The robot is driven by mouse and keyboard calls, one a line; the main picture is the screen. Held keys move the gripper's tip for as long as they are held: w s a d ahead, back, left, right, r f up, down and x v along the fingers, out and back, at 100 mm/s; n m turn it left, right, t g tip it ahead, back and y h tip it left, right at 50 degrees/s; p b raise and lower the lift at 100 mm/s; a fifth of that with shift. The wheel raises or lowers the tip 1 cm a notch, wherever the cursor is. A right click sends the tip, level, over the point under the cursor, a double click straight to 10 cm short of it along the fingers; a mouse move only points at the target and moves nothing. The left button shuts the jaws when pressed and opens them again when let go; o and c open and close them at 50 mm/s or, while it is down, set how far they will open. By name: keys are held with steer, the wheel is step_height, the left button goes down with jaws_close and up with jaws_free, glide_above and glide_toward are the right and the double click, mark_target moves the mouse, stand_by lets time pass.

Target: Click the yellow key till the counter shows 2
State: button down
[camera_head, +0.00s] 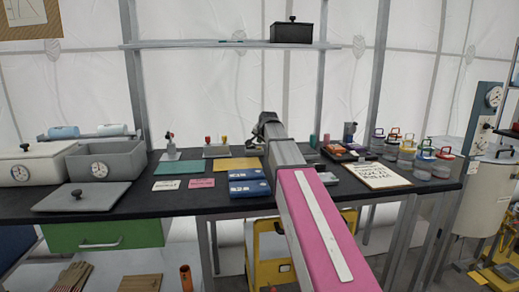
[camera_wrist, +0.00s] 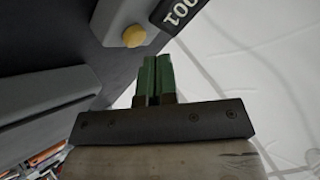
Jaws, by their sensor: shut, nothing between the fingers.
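In the wrist view a round yellow key (camera_wrist: 134,36) sits on a grey block (camera_wrist: 115,22). Beside it is a dark panel (camera_wrist: 180,12) with pale characters, tilted and cut by the frame edge; they look like a one and two zeros, but I cannot read them surely. My gripper (camera_wrist: 154,60) has its green fingers shut together and empty. The fingertips appear just below and right of the key, with a gap in the picture. In the head view my gripper (camera_head: 266,122) is over the back of the bench; I cannot pick out the key there.
The dark bench (camera_head: 130,201) carries flat cards, a blue box (camera_head: 248,188), and a grey bin (camera_head: 105,160) at left. Several lidded jars (camera_head: 422,160) and a clipboard (camera_head: 377,176) stand at right. A shelf (camera_head: 230,44) with a black box (camera_head: 291,32) hangs above.

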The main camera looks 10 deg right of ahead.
steer(key=shift+r, duration=2.5)
stand_by(1.0)
step_height(320, 180, up, 4)
steer(key=shift+f, duration=0.1)
stand_by(0.4)
steer(key=shift+f, duration=0.1)
steer(key=shift+f, duration=4.35)
steer(key=shift+f, duration=0.1)
steer(key=shift+f, duration=0.25)
